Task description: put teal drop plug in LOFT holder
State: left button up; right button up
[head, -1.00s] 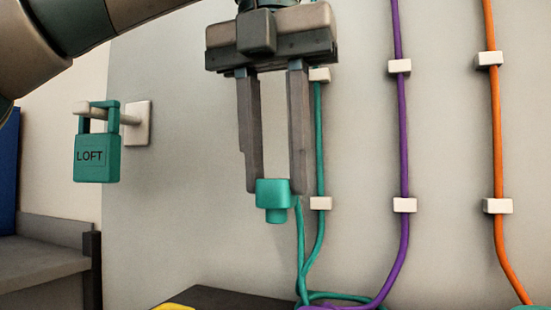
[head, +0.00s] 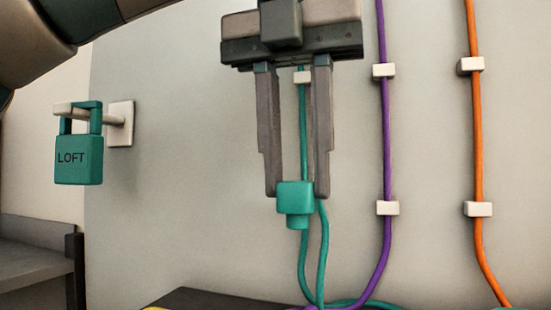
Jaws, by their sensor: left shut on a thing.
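The teal drop plug (head: 295,200) is held between the fingertips of my left gripper (head: 296,188), in the middle of the head view. Its narrower end points down, and a teal cord (head: 323,255) hangs beside and below it. The LOFT holder (head: 79,160) is a teal block with a handle-like loop, marked LOFT. It hangs on a pale peg (head: 88,112) fixed to a wall plate at the left. The plug is well to the right of the holder and a little lower, apart from it. My right gripper is not in view.
Purple (head: 386,140) and orange (head: 474,140) cords run down the wall through pale clips on the right. A dark surface (head: 215,298) lies at the bottom with cord loops near it. A grey ledge (head: 35,250) is at lower left. The wall between holder and plug is clear.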

pick_arm(q)
jog(key=s+d+p, duration=0.2)
jog(key=s+d, duration=0.2)
jog(key=d, duration=0.4)
jog(key=s+d+p, duration=0.2)
jog(key=s+d, duration=0.2)
jog(key=d, duration=0.4)
jog(key=shift+s+d, duration=0.2)
jog(key=shift+s, duration=0.2)
dwell(0.4)
jog(key=shift+w+a, duration=0.1)
jog(key=shift+a, duration=0.1)
dwell(0.3)
